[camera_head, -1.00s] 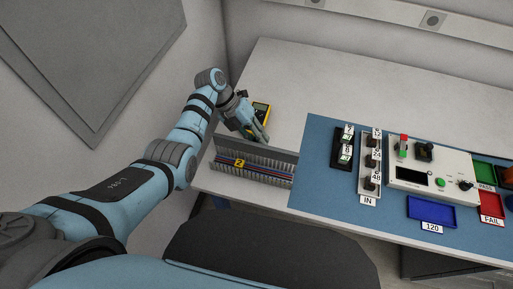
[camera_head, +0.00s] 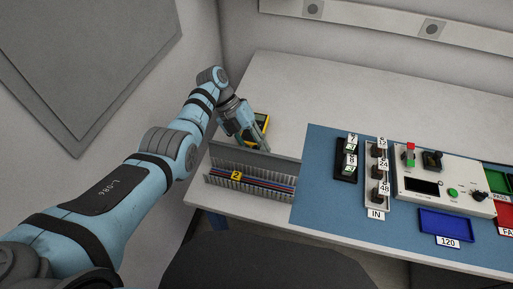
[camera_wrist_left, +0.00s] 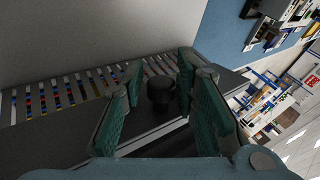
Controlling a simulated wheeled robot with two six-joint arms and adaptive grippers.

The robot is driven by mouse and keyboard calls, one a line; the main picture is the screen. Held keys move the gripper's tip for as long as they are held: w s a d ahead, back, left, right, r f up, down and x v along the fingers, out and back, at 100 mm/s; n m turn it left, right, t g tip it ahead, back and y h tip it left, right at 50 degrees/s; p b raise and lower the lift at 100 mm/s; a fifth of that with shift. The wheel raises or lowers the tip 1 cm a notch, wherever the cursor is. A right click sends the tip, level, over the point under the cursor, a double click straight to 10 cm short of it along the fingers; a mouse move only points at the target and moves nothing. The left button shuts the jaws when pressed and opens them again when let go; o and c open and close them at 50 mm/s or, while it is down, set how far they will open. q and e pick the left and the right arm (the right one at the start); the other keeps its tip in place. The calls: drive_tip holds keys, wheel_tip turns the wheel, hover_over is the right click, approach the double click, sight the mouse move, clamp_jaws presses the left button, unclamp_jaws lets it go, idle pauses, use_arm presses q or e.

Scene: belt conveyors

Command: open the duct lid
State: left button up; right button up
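The wire duct (camera_head: 234,186) lies at the table's left front, with slotted walls, coloured wires and a yellow label marked 2. Its grey lid (camera_head: 278,164) stands raised along the back of the duct, leaving the wires exposed. My left gripper (camera_head: 262,146) is just behind the lid, pointing down. In the left wrist view its green-padded fingers (camera_wrist_left: 155,92) are apart, with a dark round knob (camera_wrist_left: 160,90) between them. I cannot tell whether either pad touches the knob. Slots and coloured wires of the duct (camera_wrist_left: 60,95) show at the left there. My right gripper is not in view.
A yellow multimeter (camera_head: 262,121) stands behind my left gripper, partly hidden. The table's back middle (camera_head: 330,90) is clear.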

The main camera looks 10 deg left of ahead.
use_arm(q)
drive_tip(key=shift+o, duration=0.4)
drive_tip(key=shift+r, duration=0.15)
drive_tip(key=v, duration=1.1)
drive_tip(key=shift+a+r, duration=0.3)
drive_tip(key=shift+w, duration=0.1)
